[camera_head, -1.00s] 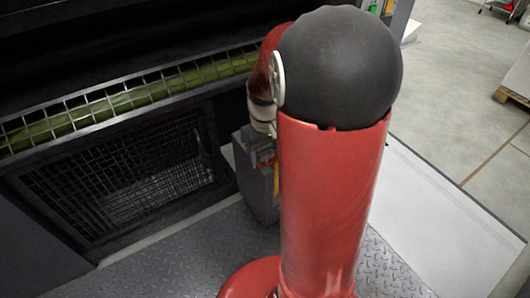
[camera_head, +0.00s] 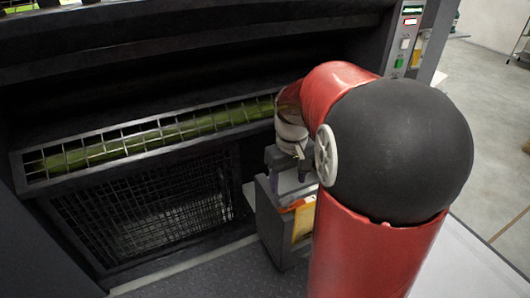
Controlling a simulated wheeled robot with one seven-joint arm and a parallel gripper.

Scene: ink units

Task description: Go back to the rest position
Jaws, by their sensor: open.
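My arm is red with a large black joint cap and stands in the right half of the head view. Its far end bends down behind the elbow to a pale wrist. My gripper (camera_head: 286,160) shows only in part, as a small dark grey shape below that wrist, just above a grey box (camera_head: 272,228). The elbow hides some of it, and its fingertips are not clear. No held thing shows in it.
A dark machine (camera_head: 190,55) fills the left and back, with a barred green roller (camera_head: 150,140) and a wire mesh panel (camera_head: 150,210). The grey box holds orange and purple items. A control panel (camera_head: 406,45) is at upper right. Open floor (camera_head: 500,110) lies to the right.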

